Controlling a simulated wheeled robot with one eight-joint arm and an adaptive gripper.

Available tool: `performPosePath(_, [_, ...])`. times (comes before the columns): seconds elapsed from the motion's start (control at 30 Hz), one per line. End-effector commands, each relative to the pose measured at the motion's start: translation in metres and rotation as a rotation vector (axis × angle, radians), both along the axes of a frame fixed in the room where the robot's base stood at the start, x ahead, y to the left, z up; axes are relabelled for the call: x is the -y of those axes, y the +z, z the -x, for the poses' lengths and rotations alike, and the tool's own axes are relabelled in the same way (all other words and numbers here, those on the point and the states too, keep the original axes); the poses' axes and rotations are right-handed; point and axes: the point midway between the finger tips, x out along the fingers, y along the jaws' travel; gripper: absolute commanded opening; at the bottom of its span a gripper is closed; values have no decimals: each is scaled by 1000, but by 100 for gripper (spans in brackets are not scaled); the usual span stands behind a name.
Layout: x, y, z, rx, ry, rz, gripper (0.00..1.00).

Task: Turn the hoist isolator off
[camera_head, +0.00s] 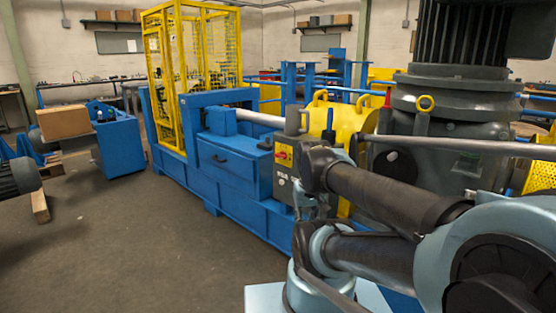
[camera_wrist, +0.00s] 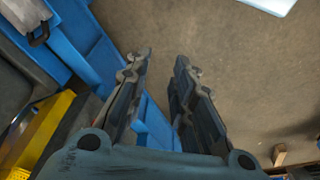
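A red-and-yellow rotary switch (camera_head: 283,155) is on the upper part of a grey control box (camera_head: 284,184) at the front end of the blue machine. It looks like the hoist isolator, but its label is too small to read. The angle of its handle is unclear. My gripper (camera_wrist: 163,62) is open and empty in the wrist view, with both fingers apart above the floor. In the head view my arm reaches in from the right, close to the right side of the box. The gripper is hard to make out there. The switch is not recognisable in the wrist view.
The blue machine (camera_head: 228,170) carries a yellow mesh cage (camera_head: 190,70). A large grey motor housing (camera_head: 450,120) and a yellow guard (camera_head: 330,122) stand behind my arm. A cardboard box (camera_head: 63,121) is at the left. The floor (camera_head: 130,240) at front left is clear.

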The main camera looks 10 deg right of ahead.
Motion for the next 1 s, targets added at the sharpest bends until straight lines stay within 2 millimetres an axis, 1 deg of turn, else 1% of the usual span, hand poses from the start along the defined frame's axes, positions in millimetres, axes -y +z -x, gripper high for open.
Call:
performPosePath(0.03, [1, 3, -4, 0, -6, 7, 43])
performPosePath(0.07, [3, 6, -7, 0, -14, 15, 50])
performPosePath(0.1, [5, 10, -12, 0, -25, 26, 59])
performPosePath(0.17, [9, 16, -22, 1, -47, 47, 73])
performPosePath(0.2, [11, 22, -30, 4, -63, 62, 80])
performPosePath(0.37, [21, 41, -62, 20, -138, 127, 80])
performPosePath(0.6, [30, 66, -118, 68, -250, 220, 80])
performPosePath(0.8, [31, 83, -168, 127, -340, 290, 80])
performPosePath(1.0, [26, 95, -221, 204, -427, 353, 80])
